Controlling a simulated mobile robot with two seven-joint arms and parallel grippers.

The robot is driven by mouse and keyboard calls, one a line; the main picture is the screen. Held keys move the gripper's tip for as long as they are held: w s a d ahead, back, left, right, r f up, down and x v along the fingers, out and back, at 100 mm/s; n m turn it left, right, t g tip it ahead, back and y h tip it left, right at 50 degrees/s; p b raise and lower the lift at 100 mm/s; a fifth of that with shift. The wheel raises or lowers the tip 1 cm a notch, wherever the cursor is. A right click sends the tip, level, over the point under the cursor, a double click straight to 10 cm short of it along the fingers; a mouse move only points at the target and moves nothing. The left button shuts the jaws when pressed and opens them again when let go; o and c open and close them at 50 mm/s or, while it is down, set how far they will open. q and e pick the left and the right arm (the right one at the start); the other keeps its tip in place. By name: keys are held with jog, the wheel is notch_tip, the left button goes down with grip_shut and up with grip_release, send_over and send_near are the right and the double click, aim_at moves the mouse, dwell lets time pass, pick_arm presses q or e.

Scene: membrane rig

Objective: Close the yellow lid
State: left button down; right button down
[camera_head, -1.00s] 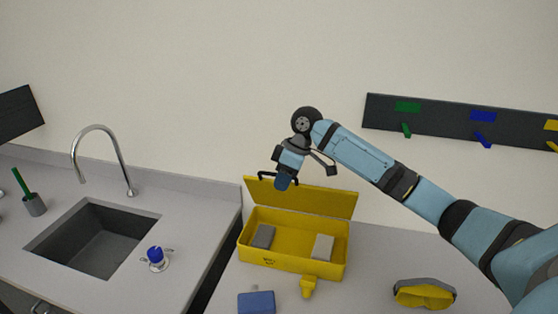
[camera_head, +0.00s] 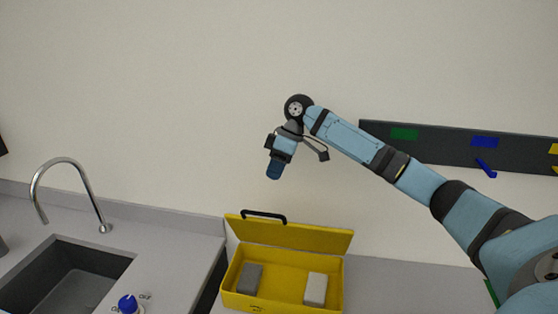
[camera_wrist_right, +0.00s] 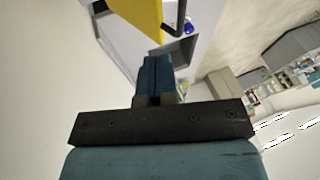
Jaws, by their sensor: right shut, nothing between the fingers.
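The yellow lid (camera_head: 296,236) stands open, tilted up along the back of the yellow box (camera_head: 281,301), with a black handle (camera_head: 264,216) on its upper edge. Part of the lid (camera_wrist_right: 142,14) and the handle (camera_wrist_right: 181,18) also show at the top of the right wrist view. My right gripper (camera_head: 273,173) is shut and empty. It hangs above the lid, near the handle and apart from it. The blue fingers (camera_wrist_right: 154,68) are together in the right wrist view. My left gripper is not in view.
A dark grey block (camera_head: 249,278) and a light grey block (camera_head: 315,288) lie in the box. A sink (camera_head: 70,275) with a faucet (camera_head: 68,165) and a blue knob (camera_head: 127,303) are at the left. A dark rail (camera_head: 440,147) is on the wall.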

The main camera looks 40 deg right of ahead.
aim_at(267, 220)
jog(key=b+x, duration=0.1)
jog(key=x, duration=0.1)
jog(key=b+x, duration=0.1)
jog(key=x, duration=0.1)
jog(key=s+b+x, duration=0.1)
jog(key=x, duration=0.1)
jog(key=shift+a+f, duration=0.25)
jog(key=shift+s+a+f+b, duration=0.25)
jog(key=shift+s+a+b, duration=0.2)
jog(key=shift+b, duration=0.35)
jog(key=shift+a, duration=0.15)
jog(key=shift+s, duration=0.1)
